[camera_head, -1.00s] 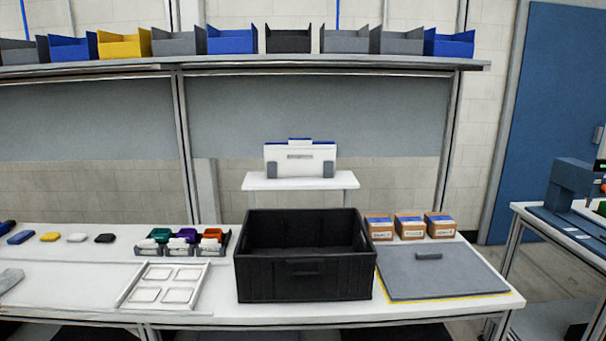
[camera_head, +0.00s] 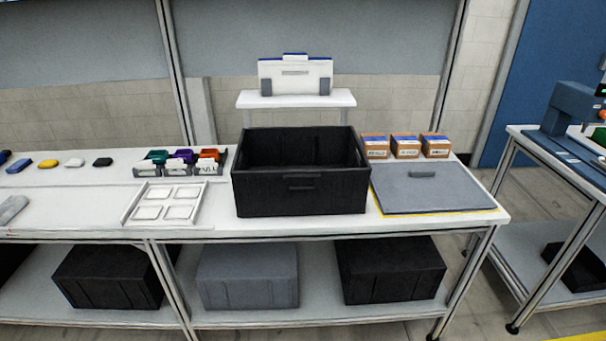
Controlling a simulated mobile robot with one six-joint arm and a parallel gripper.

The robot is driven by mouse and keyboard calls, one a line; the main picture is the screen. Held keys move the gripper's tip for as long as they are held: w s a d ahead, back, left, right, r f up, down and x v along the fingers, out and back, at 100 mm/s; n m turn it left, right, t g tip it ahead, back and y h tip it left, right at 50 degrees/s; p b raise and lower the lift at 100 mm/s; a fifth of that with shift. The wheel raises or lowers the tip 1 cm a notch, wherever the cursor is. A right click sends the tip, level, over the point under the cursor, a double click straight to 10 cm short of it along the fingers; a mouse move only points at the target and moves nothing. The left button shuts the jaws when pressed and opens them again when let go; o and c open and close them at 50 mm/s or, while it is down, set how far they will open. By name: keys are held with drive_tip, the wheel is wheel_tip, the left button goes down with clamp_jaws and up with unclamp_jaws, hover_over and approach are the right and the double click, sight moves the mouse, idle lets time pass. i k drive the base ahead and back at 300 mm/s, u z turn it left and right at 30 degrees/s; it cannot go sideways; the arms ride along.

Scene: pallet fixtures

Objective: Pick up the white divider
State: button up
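A white upright panel (camera_head: 295,78), which seems to be the white divider, stands on a small raised white shelf (camera_head: 296,101) behind the bench. It has grey pads at its lower corners, a grey slot mark in the middle and a blue strip along its top. An open black crate (camera_head: 300,193) stands on the bench in front of the shelf and looks empty. My gripper is not in view.
A white tray with several recesses (camera_head: 186,194) lies left of the crate. Small coloured bins (camera_head: 182,158) stand behind it. Right are a grey lid (camera_head: 431,188) and cardboard boxes (camera_head: 405,147). Crates (camera_head: 248,278) fill the lower shelf. A blue machine (camera_head: 580,110) stands far right.

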sight(294, 74)
drive_tip(key=z, duration=0.7)
drive_tip(key=i, duration=1)
drive_tip(key=u, duration=4.6)
drive_tip(key=i, duration=0.1)
drive_tip(key=z, duration=3)
